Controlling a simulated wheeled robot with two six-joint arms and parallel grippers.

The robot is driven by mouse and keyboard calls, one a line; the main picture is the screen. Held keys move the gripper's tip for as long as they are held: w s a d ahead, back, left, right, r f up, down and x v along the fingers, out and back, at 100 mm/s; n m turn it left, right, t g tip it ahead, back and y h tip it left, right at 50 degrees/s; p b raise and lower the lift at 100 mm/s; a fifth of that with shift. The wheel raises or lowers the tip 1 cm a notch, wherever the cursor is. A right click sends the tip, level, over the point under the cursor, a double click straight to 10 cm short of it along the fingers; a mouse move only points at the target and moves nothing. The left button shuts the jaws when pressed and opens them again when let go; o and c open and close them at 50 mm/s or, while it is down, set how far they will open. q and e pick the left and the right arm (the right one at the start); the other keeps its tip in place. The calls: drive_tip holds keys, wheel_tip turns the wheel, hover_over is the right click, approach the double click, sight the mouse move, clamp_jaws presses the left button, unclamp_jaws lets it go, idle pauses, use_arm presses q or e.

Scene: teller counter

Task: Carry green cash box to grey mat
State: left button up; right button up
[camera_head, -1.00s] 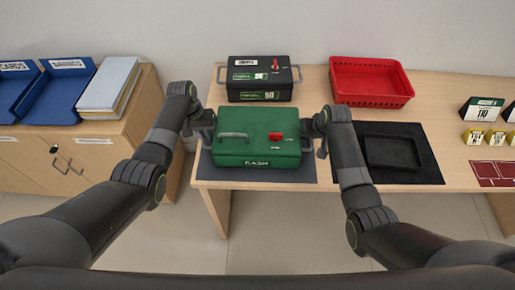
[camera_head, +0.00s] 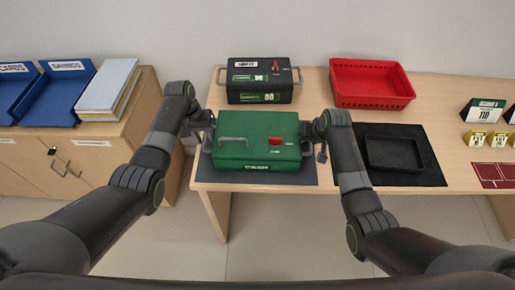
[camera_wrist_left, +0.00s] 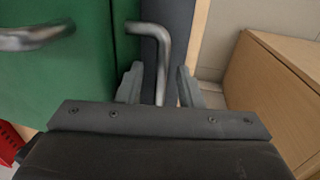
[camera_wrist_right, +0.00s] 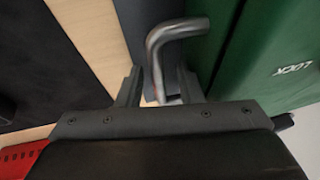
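The green cash box (camera_head: 257,133) has a top handle, a red latch and a bent metal handle at each end. It appears to rest on the grey mat (camera_head: 255,181), whose edges show around it. My left gripper (camera_head: 207,132) is at the box's left end. In the left wrist view its fingers (camera_wrist_left: 160,85) stand apart on either side of the end handle (camera_wrist_left: 163,50). My right gripper (camera_head: 314,137) is at the right end. In the right wrist view its open fingers (camera_wrist_right: 160,88) straddle the other end handle (camera_wrist_right: 160,45), with gaps visible.
A black cash box (camera_head: 262,79) stands close behind the green one. A red basket (camera_head: 372,101) is at the back, right of centre. A black tray (camera_head: 393,165) lies on a black mat (camera_head: 430,172) to the right. A cabinet (camera_head: 135,138) stands left of the counter.

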use_arm(q)
wheel_tip(320, 180, up, 10)
drive_tip(key=a, duration=0.2)
drive_tip(key=shift+r, duration=0.15)
use_arm(e)
drive_tip(key=v, duration=1.2)
